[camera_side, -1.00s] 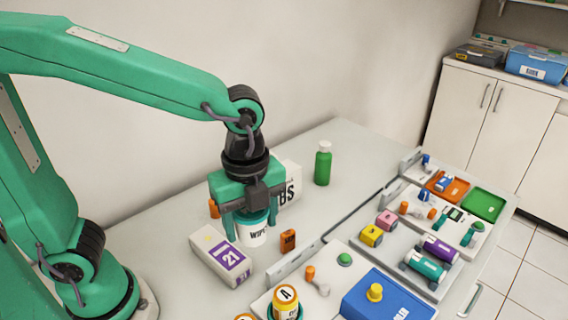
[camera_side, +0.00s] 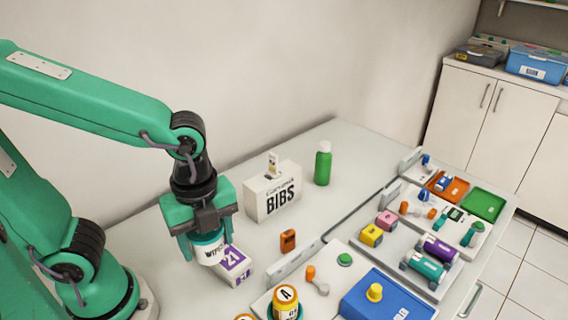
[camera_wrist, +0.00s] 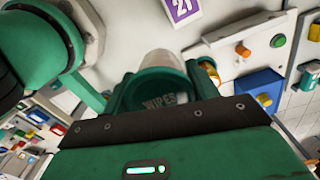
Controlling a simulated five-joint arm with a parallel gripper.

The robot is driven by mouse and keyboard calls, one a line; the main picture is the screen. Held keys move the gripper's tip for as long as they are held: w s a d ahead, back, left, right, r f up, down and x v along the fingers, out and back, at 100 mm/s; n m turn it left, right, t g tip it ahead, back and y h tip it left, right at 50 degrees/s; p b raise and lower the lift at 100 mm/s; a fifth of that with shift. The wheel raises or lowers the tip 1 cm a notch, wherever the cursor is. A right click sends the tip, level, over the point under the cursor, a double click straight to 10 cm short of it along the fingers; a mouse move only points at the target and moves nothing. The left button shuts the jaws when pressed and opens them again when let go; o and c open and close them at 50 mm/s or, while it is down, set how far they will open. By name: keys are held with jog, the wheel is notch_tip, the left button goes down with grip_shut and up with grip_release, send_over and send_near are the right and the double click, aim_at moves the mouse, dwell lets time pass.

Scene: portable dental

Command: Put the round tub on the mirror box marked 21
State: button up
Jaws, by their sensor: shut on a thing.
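The round tub (camera_side: 210,252), white with a teal lid and lettering, is gripped between the fingers of my gripper (camera_side: 207,250). In the wrist view the tub (camera_wrist: 160,97) reads "WIPES" and sits between the jaws. The mirror box marked 21 (camera_side: 236,266), white with a purple label, lies on the table. In the side view the tub and gripper cover its far left part. The box's label (camera_wrist: 182,9) shows at the top of the wrist view, beyond the tub. I cannot tell whether the tub touches the box.
A white BIBS box (camera_side: 273,197) and a green bottle (camera_side: 323,165) stand behind. A small orange block (camera_side: 288,240) lies right of the mirror box. Trays with a yellow jar (camera_side: 286,302), a blue box (camera_side: 385,298) and coloured parts fill the right side.

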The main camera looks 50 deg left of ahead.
jog(key=w+a+f, duration=0.2)
jog(key=a, duration=0.1)
jog(key=w+a+f, duration=0.2)
jog(key=a, duration=0.1)
jog(key=w+a+f, duration=0.2)
jog(key=a, duration=0.1)
jog(key=shift+f, duration=0.2)
jog(key=shift+f, duration=0.1)
jog(key=shift+f, duration=1.9)
jog(key=shift+f, duration=0.2)
jog(key=o, duration=1)
jog(key=shift+r, duration=0.2)
jog(key=shift+r, duration=6)
